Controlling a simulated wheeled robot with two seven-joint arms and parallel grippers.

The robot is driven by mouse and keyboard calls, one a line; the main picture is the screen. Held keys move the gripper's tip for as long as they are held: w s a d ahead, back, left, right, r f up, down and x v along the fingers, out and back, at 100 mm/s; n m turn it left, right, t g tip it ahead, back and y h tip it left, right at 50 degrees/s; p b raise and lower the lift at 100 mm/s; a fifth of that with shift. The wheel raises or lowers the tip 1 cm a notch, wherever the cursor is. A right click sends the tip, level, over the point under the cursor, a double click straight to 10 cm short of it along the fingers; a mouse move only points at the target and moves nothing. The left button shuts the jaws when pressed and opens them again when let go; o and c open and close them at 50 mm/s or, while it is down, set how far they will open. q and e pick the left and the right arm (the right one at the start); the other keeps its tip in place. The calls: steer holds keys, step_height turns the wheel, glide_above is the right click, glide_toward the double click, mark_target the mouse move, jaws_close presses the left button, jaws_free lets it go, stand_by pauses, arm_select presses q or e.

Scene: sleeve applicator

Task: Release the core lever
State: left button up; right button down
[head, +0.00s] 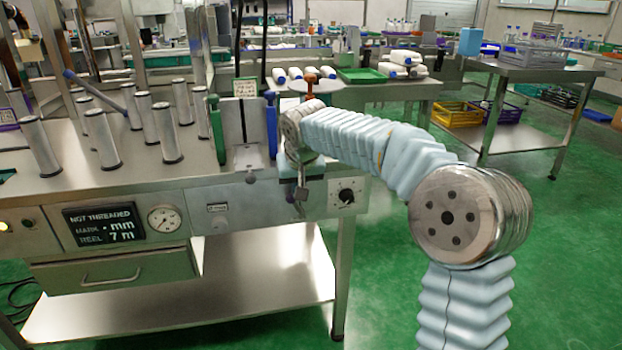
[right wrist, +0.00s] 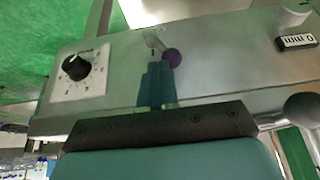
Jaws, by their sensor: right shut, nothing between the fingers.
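A small lever with a purple ball knob (right wrist: 173,57) shows on the front panel in the right wrist view, just beyond my fingertips. I cannot tell for certain that it is the core lever, or whether the fingers touch it. My right gripper (right wrist: 155,85) is shut with nothing between its fingers and points at the panel. In the head view my right gripper (head: 300,192) is at the bench's front face, below the blue upright handle (head: 271,125), and hides that part of the panel. My left gripper is not in view.
A black dial (head: 346,196) sits right of the gripper; it also shows in the right wrist view (right wrist: 76,67). A grey ball knob (right wrist: 303,107) is on the other side. A display (head: 104,225) reads "NOT THREADED". Several metal posts (head: 165,133) stand on the bench.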

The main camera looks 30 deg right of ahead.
steer(key=shift+w+a+f, duration=0.15)
steer(key=shift+a+f, duration=0.1)
steer(key=shift+a, duration=0.35)
steer(key=shift+w+a+f, duration=0.15)
steer(key=shift+a+f, duration=0.15)
steer(key=shift+a, duration=0.35)
steer(key=shift+w+a+f, duration=0.15)
steer(key=shift+a+f, duration=0.1)
steer(key=shift+a, duration=0.35)
steer(key=w+a+p+v, duration=0.1)
steer(key=a+p+v, duration=0.1)
steer(key=v, duration=1)
steer(key=shift+a+r, duration=0.3)
steer(key=shift+s, duration=0.1)
